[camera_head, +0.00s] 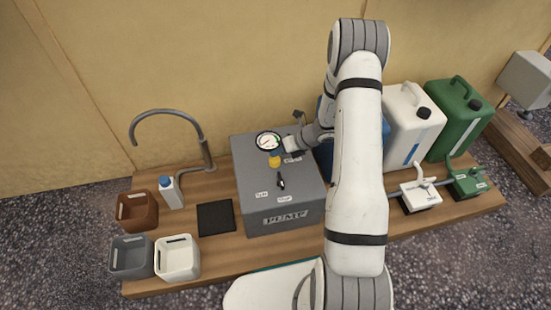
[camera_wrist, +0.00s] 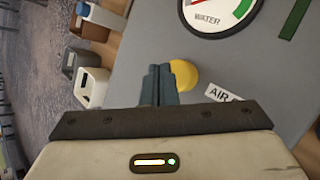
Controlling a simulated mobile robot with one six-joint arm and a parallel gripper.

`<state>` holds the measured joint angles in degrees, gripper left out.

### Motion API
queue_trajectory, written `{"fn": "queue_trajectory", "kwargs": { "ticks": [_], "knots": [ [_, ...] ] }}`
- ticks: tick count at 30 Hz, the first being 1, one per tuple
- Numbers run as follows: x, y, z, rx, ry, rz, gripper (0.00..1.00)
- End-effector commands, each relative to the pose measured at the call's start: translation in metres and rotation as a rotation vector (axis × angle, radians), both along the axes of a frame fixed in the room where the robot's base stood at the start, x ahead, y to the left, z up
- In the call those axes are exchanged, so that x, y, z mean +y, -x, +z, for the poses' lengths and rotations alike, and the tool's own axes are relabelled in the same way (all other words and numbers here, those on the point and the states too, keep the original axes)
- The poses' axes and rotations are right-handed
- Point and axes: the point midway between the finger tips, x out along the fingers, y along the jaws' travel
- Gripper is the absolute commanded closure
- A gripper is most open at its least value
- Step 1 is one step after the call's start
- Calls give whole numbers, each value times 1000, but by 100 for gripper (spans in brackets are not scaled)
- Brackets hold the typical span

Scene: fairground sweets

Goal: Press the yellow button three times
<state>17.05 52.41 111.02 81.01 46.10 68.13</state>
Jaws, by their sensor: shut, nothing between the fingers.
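The yellow button (camera_head: 274,161) sits on top of the grey pump box (camera_head: 262,218), just below a round gauge (camera_head: 268,141). In the wrist view the yellow button (camera_wrist: 184,74) is a round yellow disc, partly hidden behind the fingertips. My gripper (camera_wrist: 158,70) is shut and empty, with its fingers pointing at the left part of the button. Whether the fingertips touch the button cannot be told. In the head view my gripper (camera_head: 292,146) is just right of the button and gauge, with its fingertips hard to make out.
A black lever (camera_head: 281,182) stands on the box near small labels. Left are a curved tap (camera_head: 205,150), a bottle (camera_head: 170,192), a black mat (camera_head: 216,217) and small bins (camera_head: 177,259). White (camera_head: 411,125) and green canisters (camera_head: 458,118) stand right.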

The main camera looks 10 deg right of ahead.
Motion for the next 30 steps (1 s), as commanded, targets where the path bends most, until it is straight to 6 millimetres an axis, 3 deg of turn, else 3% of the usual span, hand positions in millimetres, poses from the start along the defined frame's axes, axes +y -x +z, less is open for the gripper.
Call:
{"fn": "queue_trajectory", "kwargs": {
  "ticks": [30],
  "knots": [
    [0,0,-8,0,0,0,100]
  ]
}}
